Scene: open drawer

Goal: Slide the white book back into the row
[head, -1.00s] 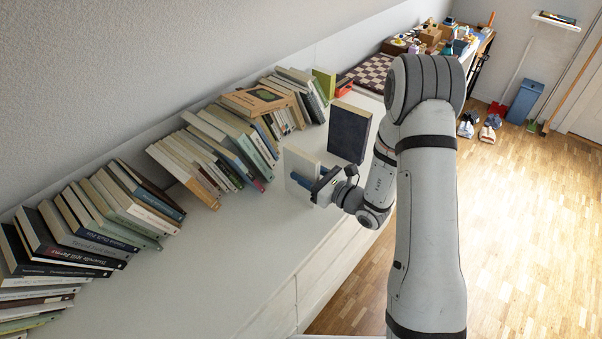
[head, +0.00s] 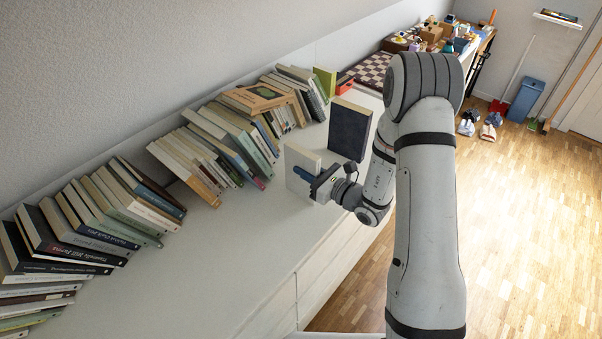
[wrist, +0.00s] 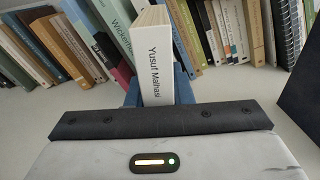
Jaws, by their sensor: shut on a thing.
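The white book (head: 303,160) stands near the front of the white cabinet top, apart from the leaning books behind it. In the wrist view its pale spine (wrist: 158,62) reads "Yusuf Malhasi" and faces my gripper. My gripper (head: 308,176) is shut on the white book from its spine side, with a blue finger on either side of it. The row of books (head: 215,140) leans along the wall beyond. I cannot tell whether the white book's bottom edge touches the cabinet top.
A dark navy book (head: 349,130) stands alone just right of the white book and shows at the right edge of the wrist view (wrist: 304,85). More leaning books (head: 90,215) fill the left. The cabinet top (head: 225,235) is bare in front of the rows.

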